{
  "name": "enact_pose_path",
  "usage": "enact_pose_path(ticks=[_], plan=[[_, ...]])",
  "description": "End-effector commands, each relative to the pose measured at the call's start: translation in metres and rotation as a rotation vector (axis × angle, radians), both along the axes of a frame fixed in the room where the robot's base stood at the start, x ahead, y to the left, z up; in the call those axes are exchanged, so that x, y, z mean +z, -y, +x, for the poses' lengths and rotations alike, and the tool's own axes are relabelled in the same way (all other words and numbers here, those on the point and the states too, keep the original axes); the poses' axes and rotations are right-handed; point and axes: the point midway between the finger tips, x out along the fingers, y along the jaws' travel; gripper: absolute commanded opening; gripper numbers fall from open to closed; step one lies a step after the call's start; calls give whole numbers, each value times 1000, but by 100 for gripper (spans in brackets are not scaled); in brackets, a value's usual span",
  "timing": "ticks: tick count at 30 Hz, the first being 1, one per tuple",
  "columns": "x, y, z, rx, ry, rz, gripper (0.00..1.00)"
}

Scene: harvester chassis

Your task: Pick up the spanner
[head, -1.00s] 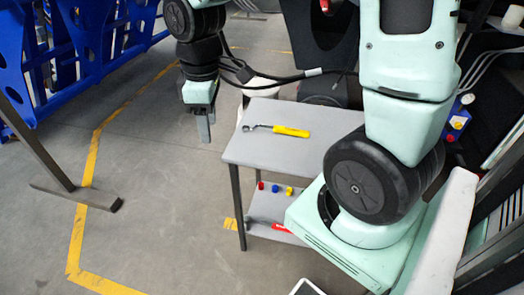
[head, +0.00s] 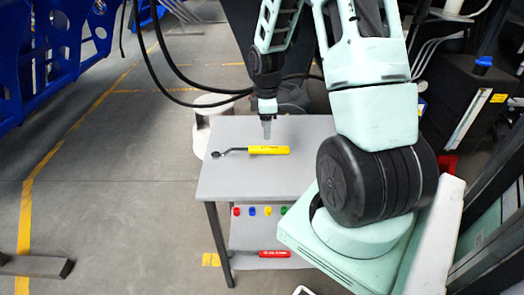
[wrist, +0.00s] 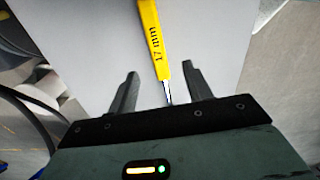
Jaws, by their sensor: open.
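The spanner (head: 268,150) lies flat on the grey table top (head: 222,185). It has a yellow handle and a dark metal shaft with a ring head at its left end. My gripper (head: 267,132) points down above the table, just behind the yellow handle in the head view. In the wrist view my gripper (wrist: 158,80) is open and empty, its two fingers apart. The spanner's yellow handle (wrist: 153,38), marked "17 mm", runs from the top edge down toward the gap between the fingers. Its metal shaft passes between them in the picture, and its head is hidden.
A lower shelf (head: 245,240) under the table holds several small coloured pieces and a red-handled tool (head: 274,254). A black box (head: 480,100) with a blue cap stands at the right. Blue frames (head: 62,40) stand at the far left.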

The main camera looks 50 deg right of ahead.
Motion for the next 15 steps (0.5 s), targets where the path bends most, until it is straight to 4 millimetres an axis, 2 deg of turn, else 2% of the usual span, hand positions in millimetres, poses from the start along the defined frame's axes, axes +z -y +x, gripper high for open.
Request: enact_pose_path(ticks=[1, 4, 11, 15], plan=[[-11, -1, -1, 2, -4, 3, 50], [-25, -1, 0, 0, -3, 1, 50], [-40, 0, 1, 1, 0, 0, 50], [-57, 2, 2, 0, -3, 1, 50]])
